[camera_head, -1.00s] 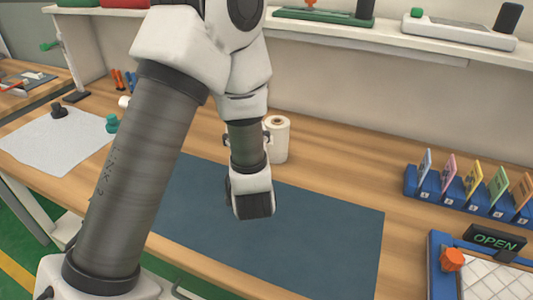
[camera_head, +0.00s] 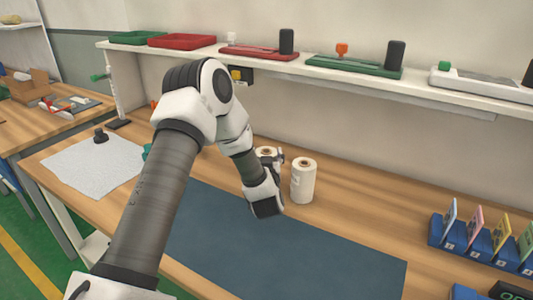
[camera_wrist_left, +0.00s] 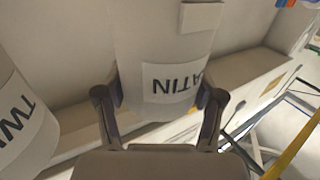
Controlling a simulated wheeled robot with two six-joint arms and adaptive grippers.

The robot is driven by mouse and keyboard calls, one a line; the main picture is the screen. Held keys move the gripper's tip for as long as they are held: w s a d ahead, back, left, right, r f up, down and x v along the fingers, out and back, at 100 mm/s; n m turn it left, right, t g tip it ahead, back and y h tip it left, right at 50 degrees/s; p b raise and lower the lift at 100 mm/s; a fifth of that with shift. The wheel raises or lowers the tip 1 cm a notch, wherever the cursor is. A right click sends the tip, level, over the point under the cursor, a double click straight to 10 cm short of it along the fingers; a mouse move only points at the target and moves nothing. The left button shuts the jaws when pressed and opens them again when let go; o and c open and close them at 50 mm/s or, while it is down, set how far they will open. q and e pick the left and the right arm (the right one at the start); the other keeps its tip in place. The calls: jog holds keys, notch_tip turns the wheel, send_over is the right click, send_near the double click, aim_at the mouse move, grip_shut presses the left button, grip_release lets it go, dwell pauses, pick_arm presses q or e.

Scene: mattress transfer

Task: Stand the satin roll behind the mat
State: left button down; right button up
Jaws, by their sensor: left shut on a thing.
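The satin roll is white, with a label reading "ATIN" upside down in the left wrist view (camera_wrist_left: 178,84). My left gripper (camera_wrist_left: 160,110) is shut on it, one finger on each side. In the head view the roll's top (camera_head: 266,151) shows behind my left gripper (camera_head: 272,162), beyond the back edge of the dark blue mat (camera_head: 300,248); its base is hidden, so I cannot tell whether it touches the table. A second white roll (camera_head: 303,181) stands upright just right of it, behind the mat; its label begins "TWI" in the wrist view (camera_wrist_left: 20,115). My right gripper is not in view.
A shelf (camera_head: 330,74) with trays and tools runs along the back wall. A blue card holder (camera_head: 478,246) stands at the right. A grey cloth (camera_head: 92,165) lies at the left. Wooden table between the standing roll and card holder is clear.

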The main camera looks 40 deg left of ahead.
pick_arm(q)
jog(key=shift+d, duration=0.1)
jog(key=shift+c, duration=0.7)
grip_release()
jog(key=shift+r, duration=0.1)
jog(key=b+v, duration=0.2)
jog(key=v, duration=1)
jog(key=shift+s+r, duration=0.1)
